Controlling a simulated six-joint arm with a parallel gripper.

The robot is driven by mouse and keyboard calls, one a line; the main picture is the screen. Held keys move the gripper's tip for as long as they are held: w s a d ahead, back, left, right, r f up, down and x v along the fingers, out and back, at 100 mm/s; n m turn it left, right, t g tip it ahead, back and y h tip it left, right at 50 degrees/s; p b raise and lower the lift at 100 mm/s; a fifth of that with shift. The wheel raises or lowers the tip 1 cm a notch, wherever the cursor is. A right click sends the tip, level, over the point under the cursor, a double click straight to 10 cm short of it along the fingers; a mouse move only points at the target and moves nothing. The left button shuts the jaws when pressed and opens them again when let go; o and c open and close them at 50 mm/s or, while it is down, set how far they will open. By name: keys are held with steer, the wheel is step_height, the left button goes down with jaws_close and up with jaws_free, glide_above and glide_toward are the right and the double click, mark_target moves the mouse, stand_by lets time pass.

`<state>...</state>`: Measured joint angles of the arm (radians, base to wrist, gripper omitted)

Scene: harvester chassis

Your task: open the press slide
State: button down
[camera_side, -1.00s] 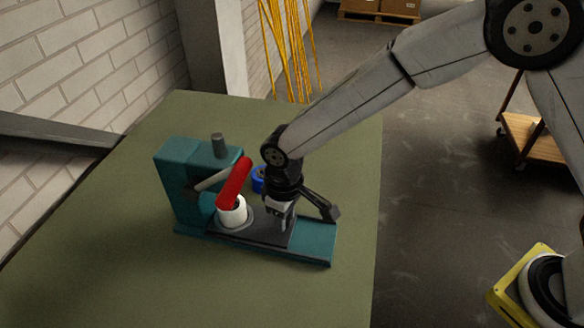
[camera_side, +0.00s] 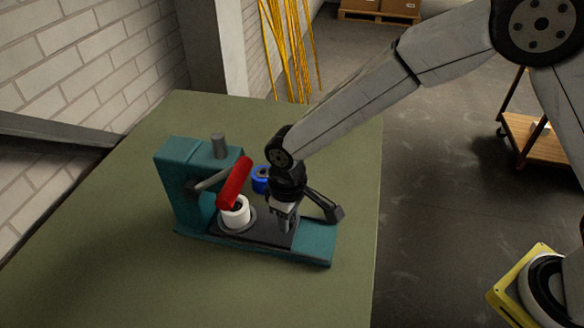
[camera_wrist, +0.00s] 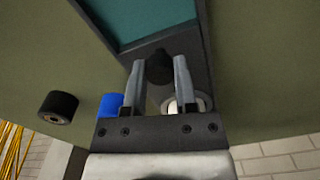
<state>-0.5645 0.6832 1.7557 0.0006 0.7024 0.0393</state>
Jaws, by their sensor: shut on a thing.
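The teal press (camera_side: 185,190) stands on the green table. Its dark slide (camera_side: 272,232) lies on the teal base. A white ring-shaped part (camera_side: 236,212) sits on a round grey seat on the slide, close to the red lever handle (camera_side: 234,182). My gripper (camera_side: 284,226) is over the right part of the slide. In the wrist view, the fingers of my gripper (camera_wrist: 159,66) are shut on a black knob (camera_wrist: 159,68) on the slide. The white part (camera_wrist: 173,107) is partly hidden by my gripper there.
A blue ring-shaped part (camera_side: 261,180) stands on the table behind the press. A black ring-shaped part (camera_wrist: 59,107) stands farther off in the wrist view. The teal base (camera_side: 318,243) is bare right of the slide. The table (camera_side: 330,150) is clear at right.

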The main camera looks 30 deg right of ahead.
steer(key=s+d, duration=0.7)
steer(key=shift+s+d, duration=0.2)
steer(key=shift+c, duration=2)
jaws_free()
steer(key=shift+r, duration=0.1)
step_height(320, 180, up, 8)
